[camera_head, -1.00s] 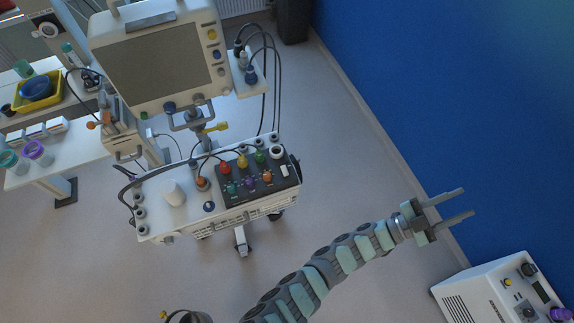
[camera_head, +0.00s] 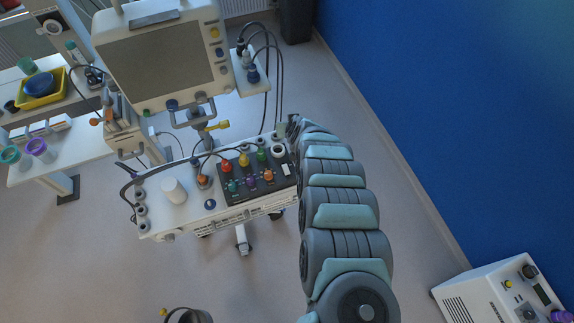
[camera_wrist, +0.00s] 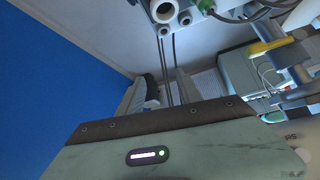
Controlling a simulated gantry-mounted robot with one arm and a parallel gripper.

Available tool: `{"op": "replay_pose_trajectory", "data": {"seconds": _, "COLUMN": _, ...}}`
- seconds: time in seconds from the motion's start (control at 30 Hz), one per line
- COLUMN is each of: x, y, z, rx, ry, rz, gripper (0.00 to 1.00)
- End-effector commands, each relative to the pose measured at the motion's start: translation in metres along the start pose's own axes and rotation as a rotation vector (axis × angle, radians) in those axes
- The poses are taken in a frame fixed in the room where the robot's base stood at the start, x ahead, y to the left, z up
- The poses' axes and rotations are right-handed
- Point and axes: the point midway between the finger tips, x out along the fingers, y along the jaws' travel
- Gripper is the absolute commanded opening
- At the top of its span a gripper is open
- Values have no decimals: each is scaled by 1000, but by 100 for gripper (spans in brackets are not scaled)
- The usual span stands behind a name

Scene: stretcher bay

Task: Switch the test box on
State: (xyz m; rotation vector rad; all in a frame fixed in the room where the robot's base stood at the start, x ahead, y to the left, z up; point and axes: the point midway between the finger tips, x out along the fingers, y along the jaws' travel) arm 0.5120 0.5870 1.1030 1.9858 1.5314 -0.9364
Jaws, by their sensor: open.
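The black box with red, yellow, green, teal, purple and orange knobs, seemingly the test box (camera_head: 226,201), lies on the white cart top in the head view. A small white switch (camera_head: 285,169) sits at its right end; its position is too small to tell. My arm reaches up just right of the box. My gripper (camera_head: 284,130) is at the far end of the arm, near the cart's back right corner, mostly hidden and apparently beyond the switch. It is open.
White round sockets (camera_wrist: 163,11) are close in the wrist view. A monitor (camera_head: 160,66) stands above the cart, with cables hanging behind. A white cylinder (camera_head: 173,191) stands on the cart. A blue wall (camera_head: 440,110) is at right. A white device (camera_head: 480,296) is at bottom right.

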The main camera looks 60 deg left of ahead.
Motion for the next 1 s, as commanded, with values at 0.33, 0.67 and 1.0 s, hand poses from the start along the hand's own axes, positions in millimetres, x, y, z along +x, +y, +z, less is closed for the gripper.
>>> {"op": "replay_pose_trajectory", "data": {"seconds": 0.33, "x": -30, "y": -18, "z": 114, "rx": -184, "ry": -339, "rz": -60, "gripper": 42}}
{"op": "replay_pose_trajectory", "data": {"seconds": 0.67, "x": 3, "y": -19, "z": 125, "rx": -186, "ry": -333, "rz": -60, "gripper": 42}}
{"op": "replay_pose_trajectory", "data": {"seconds": 1.0, "x": 45, "y": -24, "z": 138, "rx": -183, "ry": -336, "rz": -64, "gripper": 42}}
